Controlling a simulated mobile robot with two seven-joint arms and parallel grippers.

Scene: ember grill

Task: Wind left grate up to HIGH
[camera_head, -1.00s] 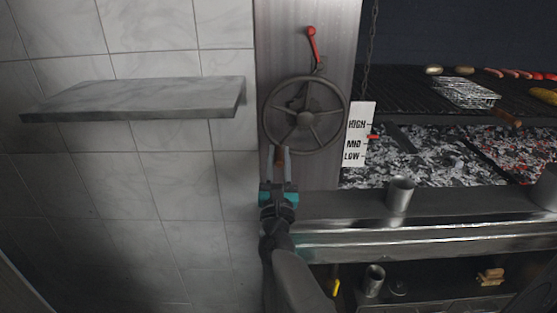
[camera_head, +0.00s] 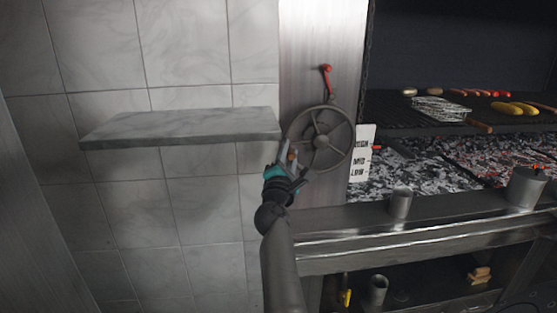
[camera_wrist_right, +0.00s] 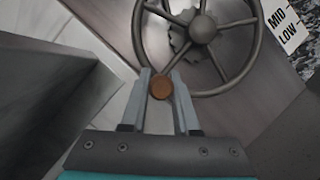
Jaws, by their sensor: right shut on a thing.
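The dark spoked crank wheel (camera_head: 321,140) is on the metal panel left of the grill; it also shows in the wrist view (camera_wrist_right: 203,30). My right gripper (camera_head: 290,162) is shut on the wheel's brown handle knob (camera_wrist_right: 161,88), at the wheel's lower left. The white HIGH/MID/LOW scale (camera_head: 361,170) stands right of the wheel. Its red pointer (camera_head: 376,148) is between HIGH and MID, nearer HIGH. The dark left grate (camera_head: 395,118) hangs above the coals and carries a wire basket (camera_head: 440,109). My left gripper is out of view.
A red-handled lever (camera_head: 326,80) is above the wheel. A grey stone shelf (camera_head: 180,127) juts from the tiled wall, close left of the wheel. A metal cup (camera_head: 401,203) stands on the front ledge. Sausages and corn (camera_head: 515,108) lie on the grate at right.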

